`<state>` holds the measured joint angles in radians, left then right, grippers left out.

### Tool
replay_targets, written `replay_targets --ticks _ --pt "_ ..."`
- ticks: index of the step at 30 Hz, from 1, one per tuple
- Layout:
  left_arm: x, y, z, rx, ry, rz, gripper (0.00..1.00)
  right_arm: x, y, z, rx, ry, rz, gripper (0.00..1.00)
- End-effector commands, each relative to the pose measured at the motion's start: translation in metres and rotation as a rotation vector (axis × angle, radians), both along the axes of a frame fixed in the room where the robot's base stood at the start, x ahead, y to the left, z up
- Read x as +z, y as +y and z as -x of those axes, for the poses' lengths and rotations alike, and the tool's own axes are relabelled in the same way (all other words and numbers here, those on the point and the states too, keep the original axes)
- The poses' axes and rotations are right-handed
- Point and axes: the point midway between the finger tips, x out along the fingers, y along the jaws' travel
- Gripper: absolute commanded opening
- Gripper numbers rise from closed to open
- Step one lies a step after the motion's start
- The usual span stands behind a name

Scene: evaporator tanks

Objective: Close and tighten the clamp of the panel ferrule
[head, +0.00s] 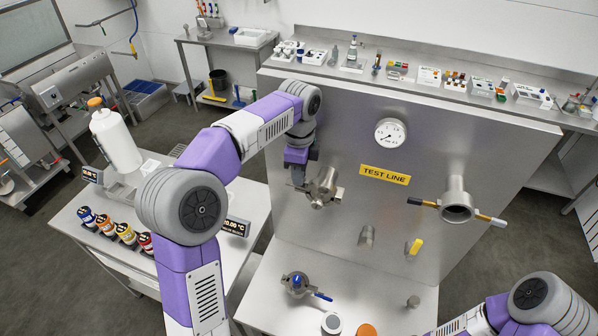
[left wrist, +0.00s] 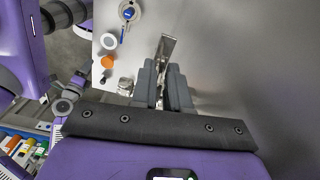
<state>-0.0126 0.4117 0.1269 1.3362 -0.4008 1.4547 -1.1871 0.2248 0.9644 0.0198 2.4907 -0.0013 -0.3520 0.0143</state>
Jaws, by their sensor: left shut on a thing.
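The panel ferrule with its metal clamp (head: 322,188) sticks out from the upright steel panel, left of the yellow TEST LINE label. My left gripper (head: 299,178) is at the left side of the clamp, partly hidden by its own wrist. In the left wrist view my left gripper (left wrist: 166,84) is shut on a flat metal part of the clamp (left wrist: 166,48), which stands out past the fingertips. Whether the clamp ring is fully closed around the ferrule cannot be told. My right arm shows at the bottom right of the head view, with its gripper out of sight.
A steel pipe opening (head: 456,206) with two side handles juts out at the panel's right. A gauge (head: 390,132) sits above the label. A blue-handled valve (head: 297,284), white ring (head: 331,323) and orange disc (head: 366,329) lie on the bench below.

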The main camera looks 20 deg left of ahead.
Motion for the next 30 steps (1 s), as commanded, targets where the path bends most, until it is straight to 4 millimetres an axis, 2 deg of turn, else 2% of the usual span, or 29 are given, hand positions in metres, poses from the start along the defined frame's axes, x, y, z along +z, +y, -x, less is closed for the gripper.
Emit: replay_targets --ticks 18,30 --pt "0.0005 0.0004 -0.0003 -0.566 -0.002 0.000 0.00 0.0001 0.0000 0.0000 0.000 0.000 0.000 0.60" --pt "0.0005 0.0002 -0.0003 -0.789 -0.002 0.001 0.00 0.0001 0.0000 0.0000 0.000 0.000 0.000 0.60"
